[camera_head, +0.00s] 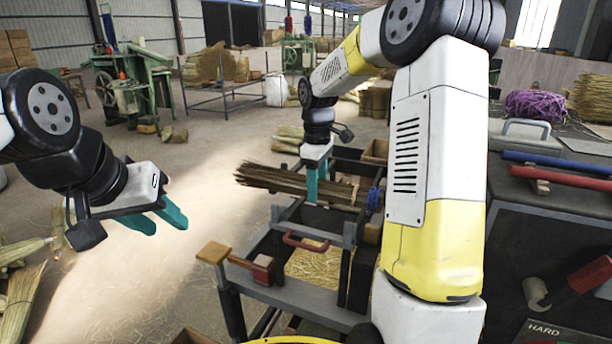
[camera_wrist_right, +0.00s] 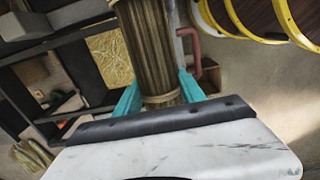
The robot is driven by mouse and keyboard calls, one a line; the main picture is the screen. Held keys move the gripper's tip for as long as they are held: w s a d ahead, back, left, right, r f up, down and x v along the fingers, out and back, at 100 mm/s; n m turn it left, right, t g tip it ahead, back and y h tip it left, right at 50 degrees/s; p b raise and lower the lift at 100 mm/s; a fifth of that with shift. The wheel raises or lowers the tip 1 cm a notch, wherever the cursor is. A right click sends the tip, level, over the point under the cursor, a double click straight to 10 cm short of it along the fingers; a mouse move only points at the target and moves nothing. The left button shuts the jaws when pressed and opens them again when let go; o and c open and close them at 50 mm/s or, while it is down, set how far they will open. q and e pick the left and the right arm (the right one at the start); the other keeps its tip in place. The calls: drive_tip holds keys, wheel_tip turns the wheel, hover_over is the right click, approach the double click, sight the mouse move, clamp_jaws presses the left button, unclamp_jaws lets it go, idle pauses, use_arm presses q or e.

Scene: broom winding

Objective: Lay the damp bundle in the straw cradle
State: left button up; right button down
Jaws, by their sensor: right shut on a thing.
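The damp bundle (camera_head: 268,178) is a dark brown sheaf of stalks, held lying roughly level across the dark metal frame. It fills the space between the teal fingers in the right wrist view (camera_wrist_right: 150,45). My right gripper (camera_head: 317,188) is shut on it, near its middle in the head view. The straw cradle (camera_head: 312,264) is a straw-lined compartment in the frame, lower and nearer than the bundle; its straw also shows in the right wrist view (camera_wrist_right: 111,58). My left gripper (camera_head: 157,220) is open and empty, over the floor to the left.
A dark bench (camera_head: 545,225) with blue and red bars stands at right. Loose straw bundles (camera_head: 18,300) lie at far left. The floor between is clear.

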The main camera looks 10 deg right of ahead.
drive_tip(key=shift+f, duration=2.8)
drive_tip(key=c, duration=0.6)
unclamp_jaws()
wheel_tip(320, 180, up, 8)
drive_tip(key=shift+f, duration=0.2)
drive_tip(key=shift+r, duration=0.1)
